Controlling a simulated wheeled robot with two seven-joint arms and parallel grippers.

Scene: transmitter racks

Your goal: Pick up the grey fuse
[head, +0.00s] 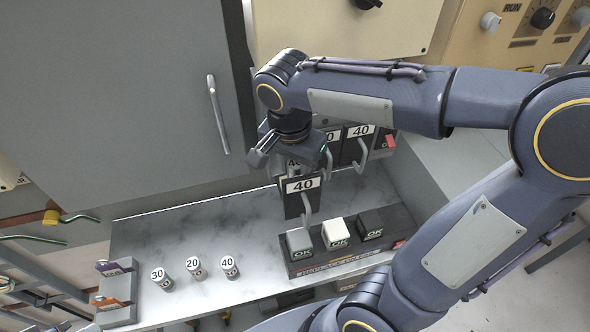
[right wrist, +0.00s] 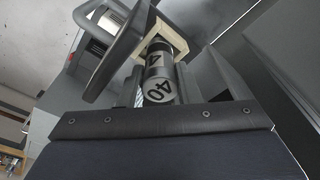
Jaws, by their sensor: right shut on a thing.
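My right gripper (head: 290,150) is at the row of black fuse holders at the back of the counter. It is shut on a grey cylindrical fuse (right wrist: 158,84) marked 40, which stands between the fingers in the right wrist view. The far end of the fuse is at a cream square frame (right wrist: 166,38); I cannot tell whether it is still seated there. In the head view the fuse is mostly hidden by the gripper. A black holder cover (head: 303,194) marked 40, with a grey handle, hangs just below the gripper. My left gripper is not in view.
Small fuses marked 30 (head: 161,278), 20 (head: 194,268) and 40 (head: 229,267) stand on the marble counter (head: 235,225). A black block (head: 340,262) with OK buttons sits right of them. Another holder marked 40 (head: 357,147) is close right of the gripper. A grey door (head: 120,90) stands left.

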